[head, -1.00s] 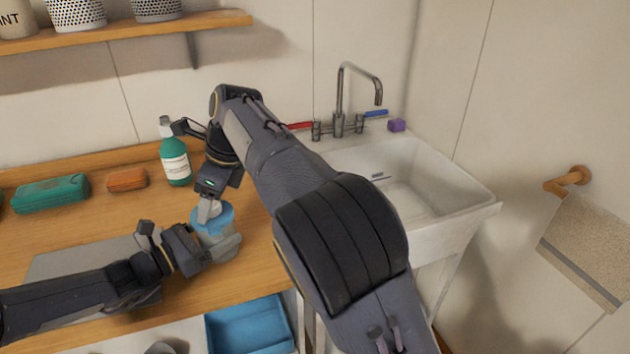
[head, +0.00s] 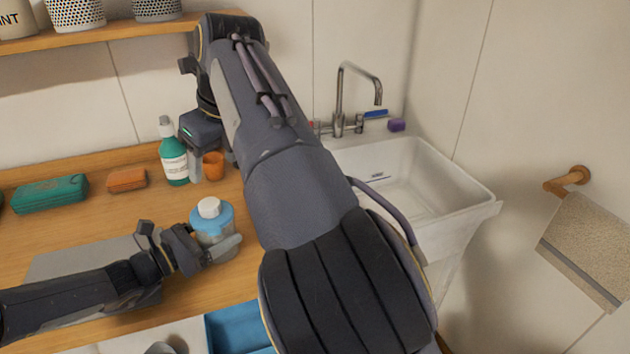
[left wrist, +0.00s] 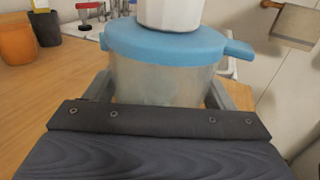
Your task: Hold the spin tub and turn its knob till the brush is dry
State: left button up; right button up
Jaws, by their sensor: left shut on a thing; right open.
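The spin tub (head: 212,222) stands on the wooden counter, with a blue lid, a cloudy clear body and a white knob (head: 209,207) on top. My left gripper (head: 218,250) is shut on its body, one finger on each side in the left wrist view, where the tub (left wrist: 160,80) stands upright and the knob (left wrist: 170,12) is cut off by the top edge. My right gripper (head: 207,158) is open, behind the tub and clear of the knob, near the green bottle. It is partly hidden by my right arm. I cannot make out the brush.
A green pump bottle (head: 174,160) and an orange cup (head: 213,166) stand behind the tub. An orange block (head: 127,180) and a teal case (head: 50,193) lie left. A white sink (head: 440,185) is right, a blue bin (head: 235,328) below the counter's front edge.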

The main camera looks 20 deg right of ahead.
jog(key=w+d+f+n+t+h, duration=0.1)
jog(key=w+d+f+n+t, duration=0.1)
jog(key=w+d+f+n, duration=0.2)
jog(key=w+d+f+n+t+h, duration=0.1)
jog(key=w+d+f+n+t, duration=0.1)
jog(key=w+d+f+n, duration=0.2)
jog(key=w+d+f+n+t, duration=0.2)
jog(key=w+d+f+n, duration=0.2)
jog(key=d+f+n, duration=0.4)
jog(key=d+f, duration=0.2)
jog(key=d, duration=0.4)
jog(key=shift+w+d+f+t+h, duration=0.25)
jog(key=shift+f+t+h, duration=0.1)
jog(key=shift+t+h, duration=0.05)
